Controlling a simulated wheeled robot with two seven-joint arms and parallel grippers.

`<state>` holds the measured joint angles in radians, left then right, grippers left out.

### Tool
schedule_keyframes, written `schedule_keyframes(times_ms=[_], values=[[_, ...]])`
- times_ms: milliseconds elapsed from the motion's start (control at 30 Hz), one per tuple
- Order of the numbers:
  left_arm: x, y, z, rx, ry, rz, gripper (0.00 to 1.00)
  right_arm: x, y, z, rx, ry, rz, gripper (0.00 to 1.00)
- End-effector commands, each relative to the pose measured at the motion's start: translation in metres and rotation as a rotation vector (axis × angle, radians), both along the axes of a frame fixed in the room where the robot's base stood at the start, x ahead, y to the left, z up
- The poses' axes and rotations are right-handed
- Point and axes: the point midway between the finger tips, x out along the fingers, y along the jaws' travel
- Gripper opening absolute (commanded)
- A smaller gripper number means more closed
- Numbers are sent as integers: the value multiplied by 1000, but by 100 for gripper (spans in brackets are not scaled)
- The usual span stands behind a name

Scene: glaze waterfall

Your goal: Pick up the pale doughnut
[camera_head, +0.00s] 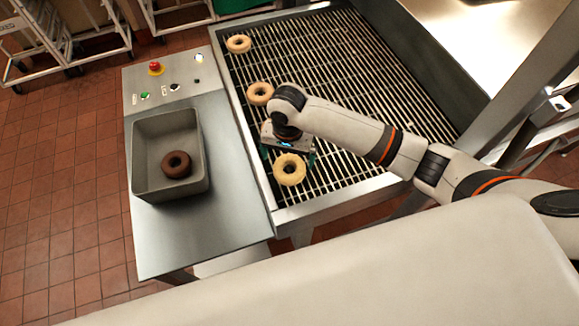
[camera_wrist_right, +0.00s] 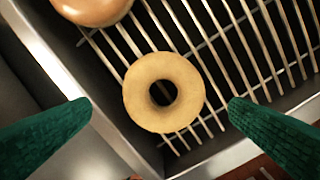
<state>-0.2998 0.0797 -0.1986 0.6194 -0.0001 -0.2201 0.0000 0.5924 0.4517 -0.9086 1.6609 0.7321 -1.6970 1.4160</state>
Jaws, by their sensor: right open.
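The pale doughnut (camera_head: 289,180) lies on the wire rack near its front left corner. In the right wrist view the pale doughnut (camera_wrist_right: 138,92) lies flat on the wires, centred between the fingers. My right gripper (camera_head: 287,155) hangs just behind it in the head view, partly hidden by its own wrist. Its green fingers (camera_wrist_right: 160,104) are spread wide with nothing between them, apparently above the doughnut. I cannot tell the exact height. My left gripper is not in view.
Two browner doughnuts (camera_head: 260,101) (camera_head: 238,50) lie farther back along the rack's left side. A grey tray (camera_head: 142,160) holding a dark doughnut (camera_head: 177,173) stands on the steel side table (camera_head: 205,240). The rack's metal rim (camera_head: 340,199) borders the wires. A control panel (camera_head: 165,83) has a red button.

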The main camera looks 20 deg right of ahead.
Motion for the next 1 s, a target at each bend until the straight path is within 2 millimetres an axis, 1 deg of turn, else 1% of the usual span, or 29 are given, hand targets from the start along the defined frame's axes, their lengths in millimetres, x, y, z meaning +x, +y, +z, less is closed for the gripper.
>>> schedule_keyframes(times_ms=[67,233,300,400,667,900,933,1000], values=[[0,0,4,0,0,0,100,-1,-1,-5,0,1,0,100],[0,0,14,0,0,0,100,-5,-3,-29,-2,2,1,100],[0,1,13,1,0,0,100,-4,-3,-40,0,1,0,100],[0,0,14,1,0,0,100,-5,-3,-49,-1,1,1,100],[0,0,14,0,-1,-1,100,-4,-3,-52,0,-1,1,100],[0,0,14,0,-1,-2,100,-4,-2,-52,0,-1,1,61],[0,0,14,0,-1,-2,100,-4,-2,-52,0,-1,1,59],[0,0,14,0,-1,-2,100,-4,-2,-52,0,-1,1,59]])
